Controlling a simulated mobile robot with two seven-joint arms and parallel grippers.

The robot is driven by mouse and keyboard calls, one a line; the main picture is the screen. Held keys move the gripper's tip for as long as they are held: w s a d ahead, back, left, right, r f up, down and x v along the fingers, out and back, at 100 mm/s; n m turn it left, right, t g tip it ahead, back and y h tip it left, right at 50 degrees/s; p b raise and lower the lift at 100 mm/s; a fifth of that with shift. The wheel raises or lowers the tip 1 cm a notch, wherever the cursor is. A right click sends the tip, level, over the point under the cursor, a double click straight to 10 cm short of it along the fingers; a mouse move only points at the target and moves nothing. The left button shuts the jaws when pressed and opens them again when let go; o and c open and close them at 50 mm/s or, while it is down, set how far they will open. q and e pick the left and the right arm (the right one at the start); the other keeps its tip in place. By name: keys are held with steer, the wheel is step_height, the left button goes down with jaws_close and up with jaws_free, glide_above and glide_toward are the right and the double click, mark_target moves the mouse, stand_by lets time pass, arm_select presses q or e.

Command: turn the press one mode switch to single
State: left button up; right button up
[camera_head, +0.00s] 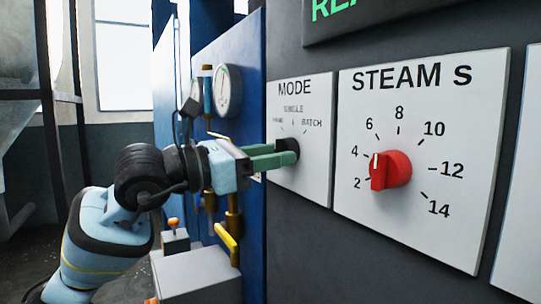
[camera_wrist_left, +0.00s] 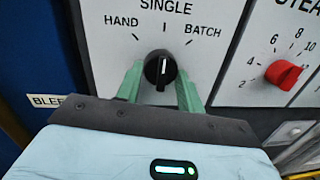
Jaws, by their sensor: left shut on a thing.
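The mode switch is a black knob (camera_wrist_left: 160,70) on the white MODE plate (camera_wrist_left: 215,14). Its white pointer line stands about upright, toward the SINGLE mark, between HAND on the left and BATCH on the right. In the head view the knob (camera_head: 289,146) is partly hidden by my gripper. My left gripper (camera_head: 284,155) comes in from the left with its green fingers at the knob. In the left wrist view the fingers of the left gripper (camera_wrist_left: 161,88) are shut on the knob, one on each side. My right gripper is not in view.
A pressure gauge (camera_head: 229,90), brass pipework and a yellow valve handle (camera_head: 227,243) are at the blue panel near my left arm.

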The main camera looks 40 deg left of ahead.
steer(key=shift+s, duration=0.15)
arm_select(q)
steer(key=o, duration=1)
steer(key=b+v, duration=0.3)
steer(key=v, duration=0.4)
steer(key=shift+s+a, duration=0.2)
steer(key=shift+s, duration=0.2)
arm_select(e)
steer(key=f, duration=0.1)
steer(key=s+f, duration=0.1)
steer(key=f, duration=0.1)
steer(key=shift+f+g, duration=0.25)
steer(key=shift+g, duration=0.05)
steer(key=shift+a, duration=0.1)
